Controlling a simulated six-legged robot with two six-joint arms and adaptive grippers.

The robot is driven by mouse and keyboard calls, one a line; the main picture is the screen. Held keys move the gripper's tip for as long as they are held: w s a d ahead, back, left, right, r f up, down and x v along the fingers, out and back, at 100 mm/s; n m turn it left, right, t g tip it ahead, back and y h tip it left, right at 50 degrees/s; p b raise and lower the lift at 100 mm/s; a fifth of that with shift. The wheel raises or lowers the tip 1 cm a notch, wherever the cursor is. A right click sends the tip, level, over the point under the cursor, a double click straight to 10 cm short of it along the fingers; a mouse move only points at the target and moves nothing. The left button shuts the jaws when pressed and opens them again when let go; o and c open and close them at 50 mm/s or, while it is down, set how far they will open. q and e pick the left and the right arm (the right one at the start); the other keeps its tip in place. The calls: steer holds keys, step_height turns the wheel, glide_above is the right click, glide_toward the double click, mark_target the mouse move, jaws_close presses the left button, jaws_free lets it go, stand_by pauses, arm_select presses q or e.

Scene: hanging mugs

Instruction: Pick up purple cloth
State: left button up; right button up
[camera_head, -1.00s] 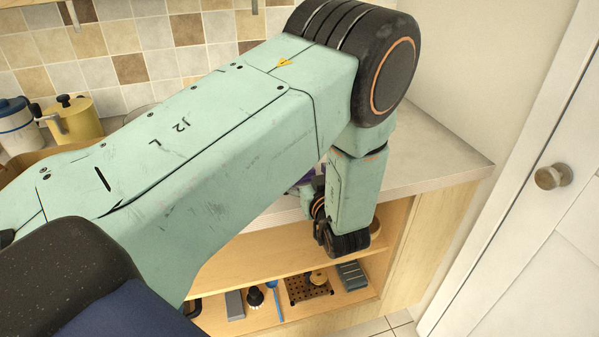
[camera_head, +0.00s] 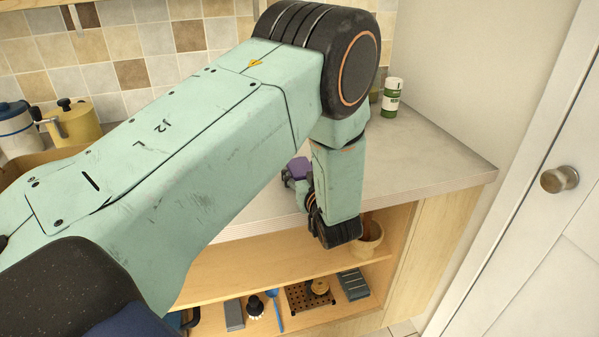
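A small part of the purple cloth (camera_head: 299,167) shows on the countertop, just left of my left forearm. My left arm's big upper link hides what lies to its left. My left gripper (camera_head: 288,178) is at the cloth's near left side and is mostly hidden behind my arm. It looks close to the cloth, but I cannot tell whether it touches it or whether its fingers are open. My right gripper is not in view.
A green-and-white can (camera_head: 391,97) stands at the back of the counter (camera_head: 432,160). Below, an open shelf holds a brown pot (camera_head: 369,238), a brush (camera_head: 255,306) and a grey block (camera_head: 353,284). A white door (camera_head: 540,225) stands right.

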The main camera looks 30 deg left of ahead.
arm_select(q)
steer(key=shift+d, duration=0.1)
steer(key=c, duration=0.5)
steer(key=shift+c, duration=0.2)
